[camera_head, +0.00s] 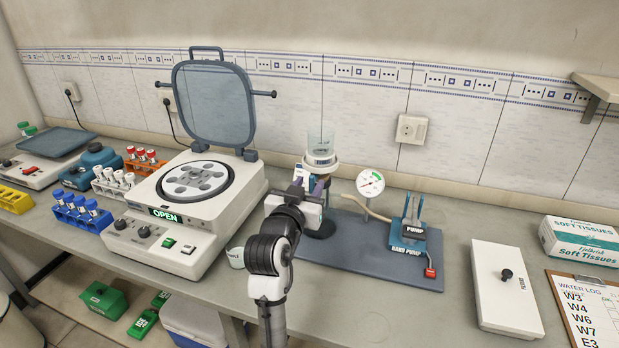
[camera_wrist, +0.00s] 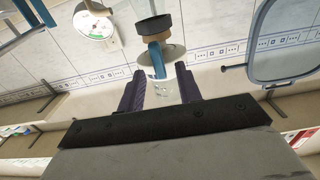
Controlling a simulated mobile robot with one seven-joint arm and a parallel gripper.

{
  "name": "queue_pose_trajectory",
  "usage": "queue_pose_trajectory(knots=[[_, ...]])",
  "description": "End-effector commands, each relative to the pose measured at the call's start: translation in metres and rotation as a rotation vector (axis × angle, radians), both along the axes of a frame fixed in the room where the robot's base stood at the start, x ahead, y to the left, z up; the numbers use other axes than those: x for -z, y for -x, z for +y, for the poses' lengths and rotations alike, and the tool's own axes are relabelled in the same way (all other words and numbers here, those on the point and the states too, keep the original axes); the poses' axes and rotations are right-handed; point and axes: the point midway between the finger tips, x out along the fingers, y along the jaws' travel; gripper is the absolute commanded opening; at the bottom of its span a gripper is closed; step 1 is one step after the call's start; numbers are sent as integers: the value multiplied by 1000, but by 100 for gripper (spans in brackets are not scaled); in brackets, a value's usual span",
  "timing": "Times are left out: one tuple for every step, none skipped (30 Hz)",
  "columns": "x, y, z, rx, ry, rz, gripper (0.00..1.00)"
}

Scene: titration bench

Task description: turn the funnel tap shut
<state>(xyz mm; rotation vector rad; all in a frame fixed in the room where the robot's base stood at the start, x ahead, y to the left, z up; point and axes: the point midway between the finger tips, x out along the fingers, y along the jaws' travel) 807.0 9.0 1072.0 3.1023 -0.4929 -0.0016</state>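The filter funnel (camera_head: 321,140) is a clear cup on a white collar, standing on the blue-grey board behind my gripper. My gripper (camera_head: 314,186) is raised in front of its stem and hides the tap area in the head view. In the wrist view, which looks upside down, my gripper (camera_wrist: 160,88) has two purple fingers spread apart, with nothing clearly pinched. Beyond and between them show a clear cup (camera_wrist: 161,95) and a blue upright piece (camera_wrist: 156,60) below a black round part (camera_wrist: 153,27).
A pressure gauge (camera_head: 370,183) and hand pump (camera_head: 408,237) stand right of the funnel on the board (camera_head: 375,271). A centrifuge (camera_head: 190,225) with its lid raised is close on the left. A white lidded box (camera_head: 506,286) lies right; bench between is clear.

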Motion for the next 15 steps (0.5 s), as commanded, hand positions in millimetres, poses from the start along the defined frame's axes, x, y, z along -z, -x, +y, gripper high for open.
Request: queue_pose_trajectory(knots=[[-2, -5, -2, 0, 0, 0, 35], [-2, -8, -2, 0, 0, 0, 35], [-1, -10, -3, -1, -1, 0, 35], [-1, -12, -4, -1, -1, 0, 35], [-1, -13, -4, -1, -1, 0, 35], [0, -14, -4, -1, -1, 0, 35], [0, -14, -4, -1, -1, 0, 35], [0, -15, -5, -1, -1, 0, 35], [0, -15, -5, -1, -1, -1, 35], [0, -15, -5, -1, -1, -1, 35], [0, -15, -5, -1, -1, -1, 35], [0, -15, -5, -1, -1, -1, 35], [0, -14, -4, -1, -1, -1, 35], [0, -14, -4, -1, -1, -1, 35], [0, -14, -4, -1, -1, -1, 29]])
